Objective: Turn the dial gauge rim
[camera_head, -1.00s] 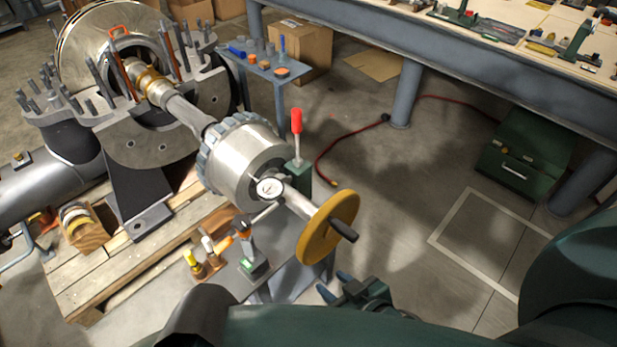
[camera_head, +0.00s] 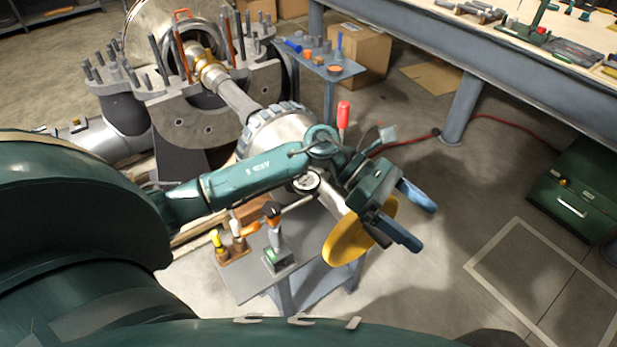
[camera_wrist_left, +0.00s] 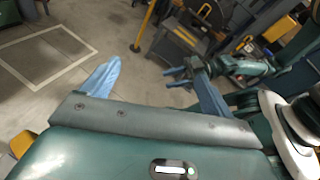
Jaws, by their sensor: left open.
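The dial gauge (camera_head: 306,182) has a small white round face with a dark rim. It sits on a rod from a stand (camera_head: 276,245), beside the silver shaft end. My left arm passes just above and behind it in the head view.
A red-handled lever (camera_head: 343,115) stands behind my left wrist. A small blue-grey table (camera_head: 325,70) holds loose parts. Screwdrivers (camera_head: 216,239) stand in a wooden block near the stand. A green case (camera_head: 575,190) is at the right; the floor before it is clear.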

